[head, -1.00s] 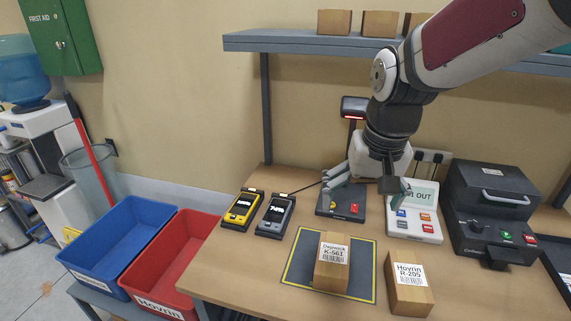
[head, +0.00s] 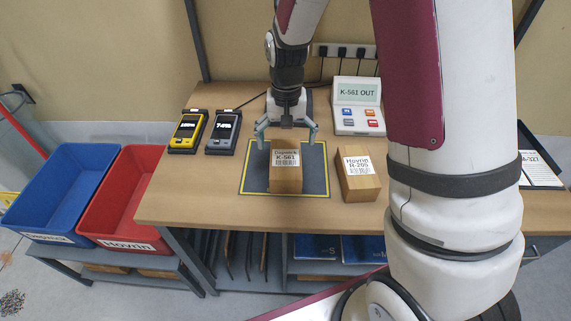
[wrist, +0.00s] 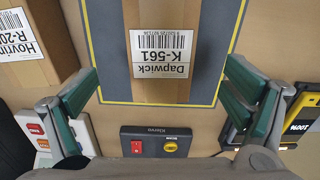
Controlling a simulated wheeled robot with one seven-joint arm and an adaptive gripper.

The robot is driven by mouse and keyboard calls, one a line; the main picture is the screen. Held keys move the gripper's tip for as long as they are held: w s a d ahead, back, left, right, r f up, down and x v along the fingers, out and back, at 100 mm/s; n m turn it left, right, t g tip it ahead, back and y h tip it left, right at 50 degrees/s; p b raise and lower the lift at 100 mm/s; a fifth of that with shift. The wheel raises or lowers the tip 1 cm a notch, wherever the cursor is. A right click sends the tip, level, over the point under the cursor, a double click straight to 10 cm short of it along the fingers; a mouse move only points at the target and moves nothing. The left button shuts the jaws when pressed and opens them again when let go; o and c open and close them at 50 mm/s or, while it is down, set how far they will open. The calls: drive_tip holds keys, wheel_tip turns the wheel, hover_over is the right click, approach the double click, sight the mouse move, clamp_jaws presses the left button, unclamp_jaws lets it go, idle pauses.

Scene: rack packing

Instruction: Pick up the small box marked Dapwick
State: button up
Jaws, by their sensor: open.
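The small brown box marked Dapwick K-561 (head: 286,178) stands on a dark mat (head: 316,172) with a yellow border on the table. In the wrist view its white label (wrist: 161,54) appears upside down between the fingers. My gripper (head: 287,134) is open above the box, at its far end. Its green-padded fingers (wrist: 165,88) are spread to either side of the box, apart from it. How far the fingertips are above the box is hard to tell.
A similar box marked Hovrin R-205 (head: 357,182) stands close right of the mat. Yellow (head: 187,133) and grey (head: 224,132) handheld devices lie left. A keypad with a screen reading K-561 OUT (head: 357,108) is behind right. Blue (head: 65,195) and red (head: 122,205) bins stand left.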

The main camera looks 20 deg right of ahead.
sight(286, 158)
drive_tip(key=shift+w+f+p, duration=0.1)
drive_tip(key=shift+f+p, duration=0.5)
drive_tip(key=shift+f, duration=3.7)
drive_tip(key=shift+c, duration=0.3)
drive_tip(key=c, duration=1.4)
